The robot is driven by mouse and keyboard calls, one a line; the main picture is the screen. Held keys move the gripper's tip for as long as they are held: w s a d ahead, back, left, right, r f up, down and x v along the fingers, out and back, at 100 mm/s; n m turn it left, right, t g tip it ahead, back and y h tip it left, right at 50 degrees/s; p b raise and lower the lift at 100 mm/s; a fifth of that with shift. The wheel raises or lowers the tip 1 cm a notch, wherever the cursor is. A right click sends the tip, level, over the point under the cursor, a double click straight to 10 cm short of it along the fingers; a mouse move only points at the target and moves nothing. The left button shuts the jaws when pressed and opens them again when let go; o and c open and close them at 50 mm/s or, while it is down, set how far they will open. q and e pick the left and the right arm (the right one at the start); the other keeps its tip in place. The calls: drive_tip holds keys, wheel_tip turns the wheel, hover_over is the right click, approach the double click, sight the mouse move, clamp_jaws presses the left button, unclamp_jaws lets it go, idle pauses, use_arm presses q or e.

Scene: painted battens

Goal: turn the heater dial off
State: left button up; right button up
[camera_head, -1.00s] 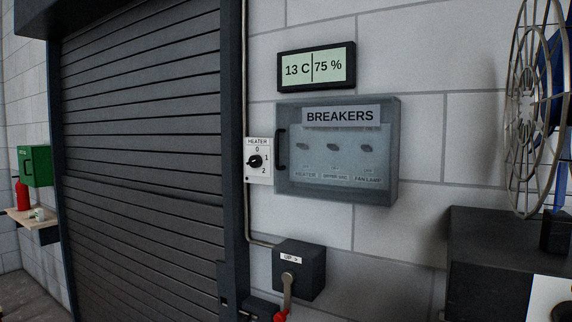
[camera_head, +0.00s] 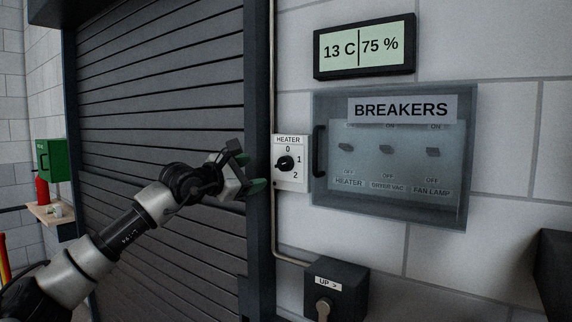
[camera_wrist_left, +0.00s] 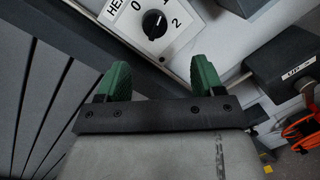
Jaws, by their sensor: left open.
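The heater dial (camera_head: 285,163) is a round black knob on a white plate (camera_head: 291,180) marked HEATER, with 0, 1 and 2 around it. It also shows in the left wrist view (camera_wrist_left: 155,24); I cannot tell for sure which number its pointer faces. My left gripper (camera_head: 247,168) is open and empty, just left of the plate in the head view, in front of the shutter's edge. In the left wrist view its green fingertips (camera_wrist_left: 160,68) are apart, and the dial lies ahead between their lines, not touched. My right gripper is not in view.
A clear-covered breaker box (camera_head: 465,150) with a black handle (camera_head: 319,152) is close to the right of the dial. A display (camera_head: 364,47) reads 13 C and 75 %. A lever box marked UP (camera_head: 345,285) is below. A dark roller shutter (camera_head: 160,110) is on the left.

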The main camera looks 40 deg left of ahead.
sight(279, 165)
use_arm(q)
drive_tip(key=w+p, duration=0.1)
drive_tip(key=w, duration=0.2)
drive_tip(key=w+p, duration=0.2)
drive_tip(key=w, duration=0.1)
drive_tip(key=w+r+p, duration=0.1)
drive_tip(key=w+p, duration=0.1)
drive_tip(key=w, duration=0.1)
drive_tip(key=shift+w+a, duration=0.15)
drive_tip(key=shift+w+f, duration=0.15)
drive_tip(key=shift+w, duration=0.3)
drive_tip(key=c, duration=0.9)
drive_tip(key=shift+f, duration=0.1)
